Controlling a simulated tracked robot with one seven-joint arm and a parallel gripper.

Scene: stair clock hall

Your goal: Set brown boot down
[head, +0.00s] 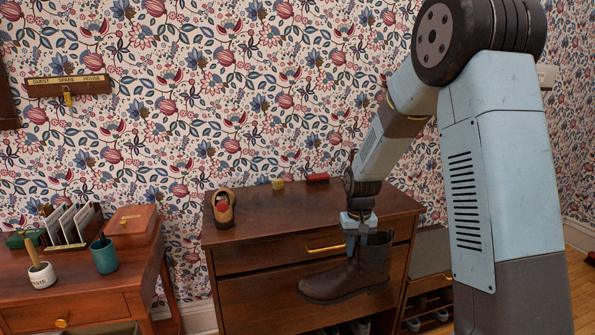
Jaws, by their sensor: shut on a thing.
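The brown boot (340,278) hangs in front of the wooden cabinet, toe to the left and sole roughly level. My gripper (362,238) is above it, shut on the top of its shaft. The fingertips are partly hidden by the boot's shaft. I cannot tell how far the boot is from the cabinet front. The floor directly under the boot is out of view.
The cabinet (280,222) carries a brown shoe (222,208), a small yellow block (278,184) and a red brush (317,178). Its top middle is clear. A desk (85,290) with letters, a box and cups stands left. A low shoe rack (430,310) stands right.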

